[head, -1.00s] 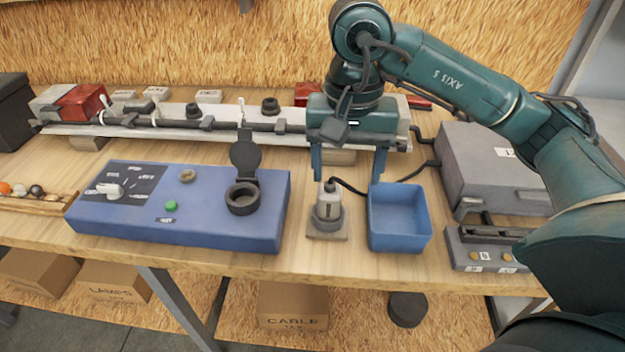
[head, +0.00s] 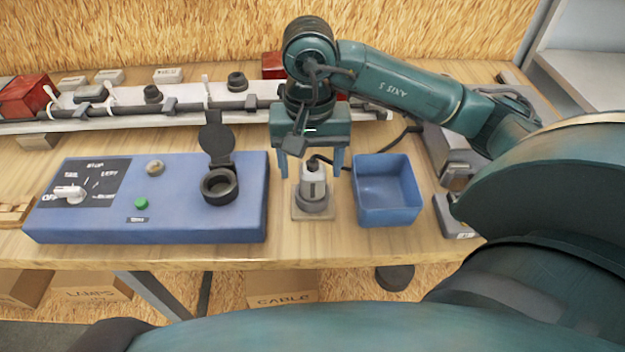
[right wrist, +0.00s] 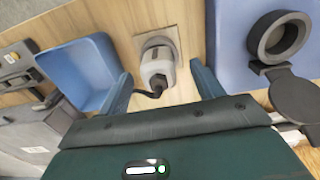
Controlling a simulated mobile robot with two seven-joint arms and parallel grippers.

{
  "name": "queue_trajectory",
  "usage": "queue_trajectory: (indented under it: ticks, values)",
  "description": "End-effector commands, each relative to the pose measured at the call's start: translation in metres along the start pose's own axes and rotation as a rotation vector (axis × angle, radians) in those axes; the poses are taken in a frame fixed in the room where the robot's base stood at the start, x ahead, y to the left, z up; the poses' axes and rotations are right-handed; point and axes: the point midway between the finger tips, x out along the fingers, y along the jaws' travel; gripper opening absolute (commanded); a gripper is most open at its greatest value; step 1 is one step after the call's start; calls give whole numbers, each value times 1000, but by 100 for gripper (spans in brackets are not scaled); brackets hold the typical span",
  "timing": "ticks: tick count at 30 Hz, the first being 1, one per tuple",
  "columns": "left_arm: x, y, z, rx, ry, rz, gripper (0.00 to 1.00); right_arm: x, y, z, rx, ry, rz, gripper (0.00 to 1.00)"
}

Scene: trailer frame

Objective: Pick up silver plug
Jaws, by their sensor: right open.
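The silver plug (head: 313,183) stands upright in a dark round holder on a small square base (head: 313,212) on the bench, with a black cable leaving its top toward the back right. My right gripper (head: 311,173) is open, with one finger to each side of the plug's upper part; I cannot tell from the head view whether they touch it. In the right wrist view the plug (right wrist: 157,72) lies between and beyond the open fingers (right wrist: 162,82), with clear space on both sides. My left gripper is not in view.
A blue bin (head: 388,205) stands close right of the plug. A blue control box (head: 110,222) with an open-lidded round socket (head: 219,186) is on the left. A rail with a dark rod (head: 190,107) runs behind. Grey boxes (head: 453,150) stand at the right.

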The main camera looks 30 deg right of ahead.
Motion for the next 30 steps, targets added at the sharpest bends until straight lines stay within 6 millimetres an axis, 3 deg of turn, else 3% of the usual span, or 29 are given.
queue_trajectory:
  ticks: [5,9,18,30]
  values:
    - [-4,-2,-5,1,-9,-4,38,24,4,-1,3,-6,6,66]
    - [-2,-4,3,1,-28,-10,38,42,4,-2,2,-3,3,66]
    - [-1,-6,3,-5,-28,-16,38,47,3,-2,1,0,1,66]
    - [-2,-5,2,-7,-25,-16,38,47,3,-2,1,-1,1,34]
